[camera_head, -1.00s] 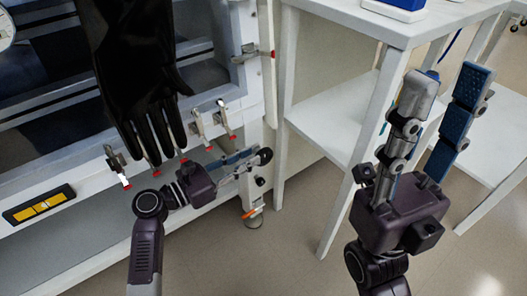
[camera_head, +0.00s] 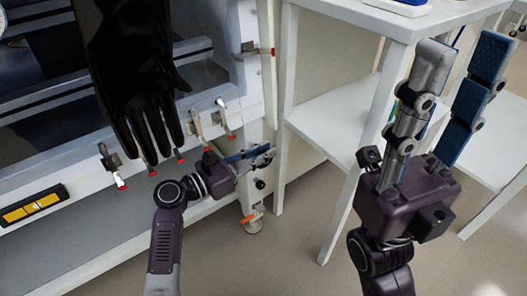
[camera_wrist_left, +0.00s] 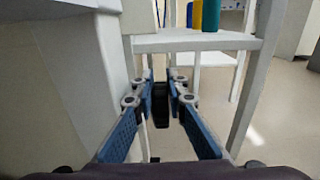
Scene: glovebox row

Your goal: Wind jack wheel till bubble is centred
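My left gripper (camera_head: 262,155) is low beside the glovebox frame, at the leg. In the left wrist view its two blue-padded fingers (camera_wrist_left: 161,88) stand apart. A dark upright piece, apparently the jack wheel (camera_wrist_left: 161,106), shows between them near the tips; I see no clear grip on it. In the head view the fingers largely hide the wheel. A yellow level (camera_head: 32,206) in a black housing lies on the glovebox's front ledge at left; its bubble is too small to read. My right gripper (camera_head: 458,70) is open, empty and raised at right.
A black glove (camera_head: 135,80) hangs from the glovebox, close to my left gripper. Red-tipped clamps (camera_head: 228,120) line the frame. A white shelf table (camera_head: 335,125) stands just right of the leg. An orange tab (camera_head: 252,215) is near the leg's foot. Open floor lies in front.

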